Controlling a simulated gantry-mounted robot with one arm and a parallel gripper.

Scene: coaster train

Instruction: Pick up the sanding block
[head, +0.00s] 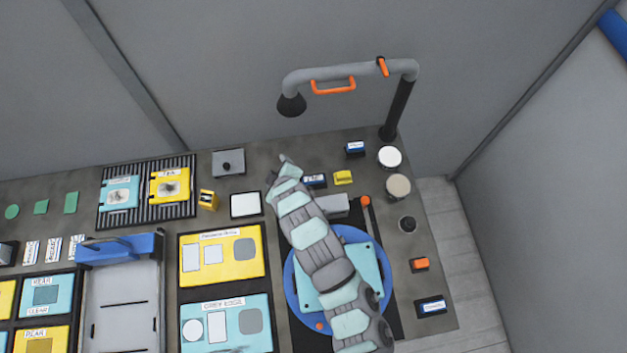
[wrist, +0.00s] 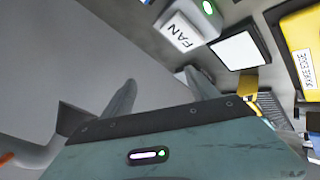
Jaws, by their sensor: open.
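I cannot tell for sure which piece is the sanding block. Small blocks that could be it stand on the right of the bench in the head view: a yellow block (head: 343,177), a dark block with a blue and white top (head: 355,148), an orange and black block (head: 419,265), and a blue and white labelled block (head: 431,306). Another blue and white block (head: 316,181) is partly hidden beside my arm. My gripper (head: 286,160) is over the back of the bench, left of these blocks. In the wrist view my gripper (wrist: 162,83) is open, with nothing between its fingers.
A grey pipe (head: 345,72) with a dark hood (head: 291,105) and orange handle arches over the back edge. Round jars (head: 390,157) line the right edge. My arm covers a blue turntable (head: 292,290).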

